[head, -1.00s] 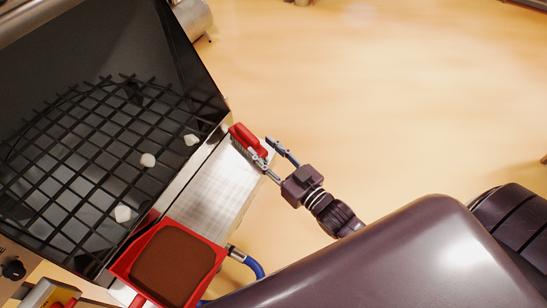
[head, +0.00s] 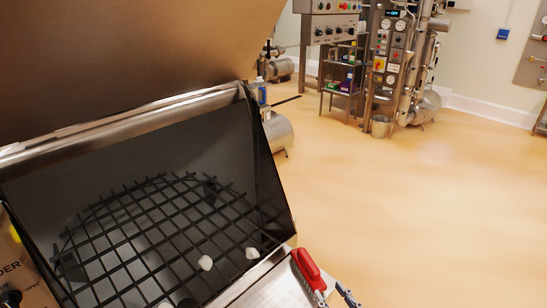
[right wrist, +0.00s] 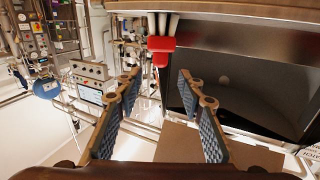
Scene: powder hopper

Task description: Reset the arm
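My right gripper (head: 334,296) shows at the bottom edge of the head view, beside the hopper's side shelf; most of its arm is cut off. In the right wrist view its two blue-padded fingers (right wrist: 160,80) stand apart with nothing held between them. A red-handled brush (head: 308,267) is at the shelf's outer edge, close to one fingertip. My left gripper is in neither view.
The open powder hopper (head: 268,165) has a black grate (head: 150,235) with several white lumps, one being a lump (head: 205,263). The pale shelf (head: 280,290) lies beside it. Open floor (head: 420,220) spreads right. Process machinery (head: 395,60) stands at the back.

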